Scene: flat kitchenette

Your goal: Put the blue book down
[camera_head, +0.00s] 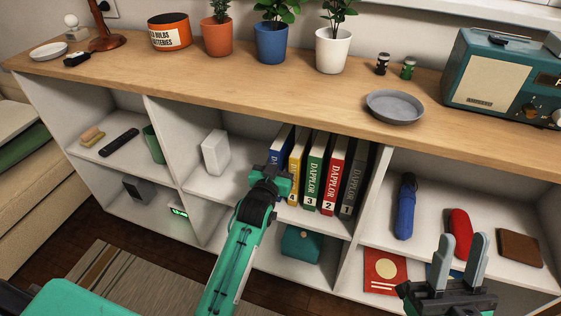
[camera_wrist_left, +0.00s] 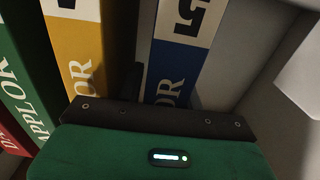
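The blue book (camera_head: 275,158) stands on the upper middle shelf, at the left end of the row of numbered books. In the left wrist view the blue book (camera_wrist_left: 178,72) is upright close in front of the palm, with a dark gap between it and the yellow book (camera_wrist_left: 82,55). My left gripper (camera_head: 277,176) is at the spine of the blue book and hides its lower part. Its fingers are not clear in either view, so I cannot tell whether they grip the book. My right gripper (camera_head: 461,261) is open and empty, in front of the right-hand shelves.
Yellow, green (camera_head: 314,170), red (camera_head: 333,176) and grey books stand to the right. A white box (camera_head: 215,152) stands to the left, with bare shelf between. A teal box (camera_head: 301,244) is below.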

